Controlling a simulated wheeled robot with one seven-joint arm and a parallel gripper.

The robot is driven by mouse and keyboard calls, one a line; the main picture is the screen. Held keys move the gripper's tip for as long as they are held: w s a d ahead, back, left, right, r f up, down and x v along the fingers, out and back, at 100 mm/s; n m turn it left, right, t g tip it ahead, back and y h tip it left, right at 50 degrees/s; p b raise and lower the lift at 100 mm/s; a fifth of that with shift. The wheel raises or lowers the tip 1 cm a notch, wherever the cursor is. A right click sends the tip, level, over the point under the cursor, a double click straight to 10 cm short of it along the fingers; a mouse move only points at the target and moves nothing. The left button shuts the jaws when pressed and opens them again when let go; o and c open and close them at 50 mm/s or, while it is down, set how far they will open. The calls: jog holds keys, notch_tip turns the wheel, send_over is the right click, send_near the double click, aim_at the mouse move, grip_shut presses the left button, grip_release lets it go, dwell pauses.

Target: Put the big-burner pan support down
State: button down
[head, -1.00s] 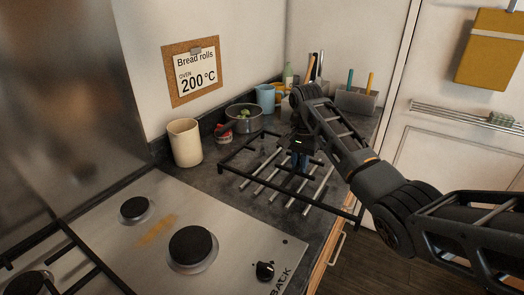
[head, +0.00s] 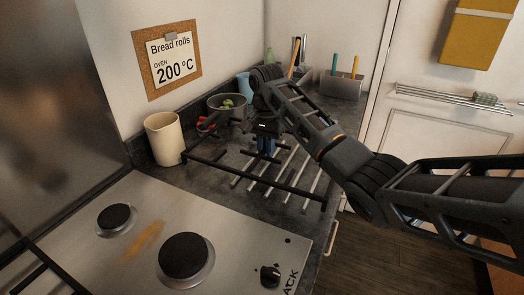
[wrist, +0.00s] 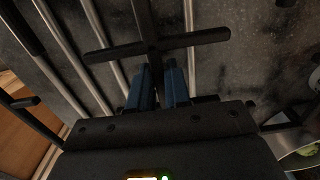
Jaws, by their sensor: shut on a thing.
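The big-burner pan support (head: 214,168) is a black open frame with bars, held roughly level over the worktop to the right of the hob. My gripper (head: 266,148) is shut on one of its inner bars. In the wrist view the blue fingers (wrist: 157,88) close around a black bar beside a cross-bar (wrist: 205,38). Several silver rods (wrist: 190,15) run beneath the support. I cannot tell whether the support touches them or hangs just above. My arm hides part of its far right side.
The steel hob (head: 225,225) with black burners is at front left. A cream canister (head: 164,138) stands close to the support's left corner. A pot (head: 228,108) and a blue mug (head: 243,84) stand behind it. A grey utensil holder (head: 340,86) stands at the back right.

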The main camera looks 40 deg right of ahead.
aim_at(265, 148)
jog(key=shift+w, duration=0.15)
jog(key=shift+f, duration=0.55)
jog(key=c, duration=1.1)
grip_release()
jog(key=shift+f, duration=0.1)
jog(key=shift+r+p, duration=1.55)
jog(key=shift+r, duration=5.05)
